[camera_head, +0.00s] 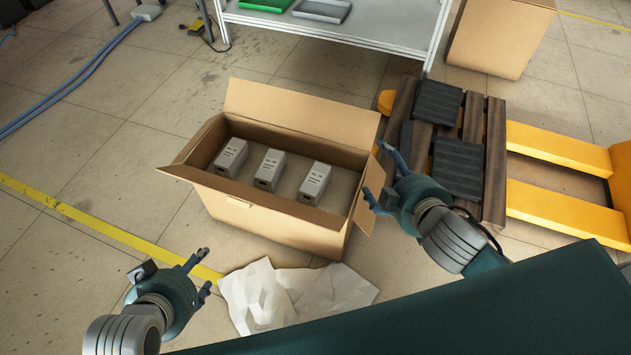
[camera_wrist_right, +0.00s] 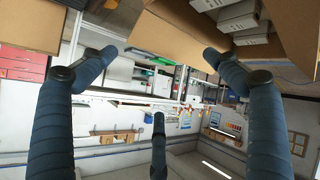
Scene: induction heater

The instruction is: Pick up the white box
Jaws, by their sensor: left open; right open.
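Three light grey-white boxes stand in a row inside an open cardboard carton (camera_head: 285,225): a left one (camera_head: 231,158), a middle one (camera_head: 270,170) and a right one (camera_head: 315,183). Some of these boxes (camera_wrist_right: 240,15) also show at the upper right in the right wrist view. My right gripper (camera_head: 378,172) is open and empty at the carton's right wall, its fingers spread near the rim. Its spread fingers (camera_wrist_right: 160,60) show in the right wrist view with nothing between them. My left gripper (camera_head: 202,275) is open and empty, in front of the carton to the left.
Crumpled white paper (camera_head: 290,295) lies on the floor before the carton. A wooden pallet (camera_head: 495,150) with dark blocks and a yellow pallet jack (camera_head: 560,150) stand to the right. A white table (camera_head: 340,35) is behind. The floor left of the carton is mostly clear.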

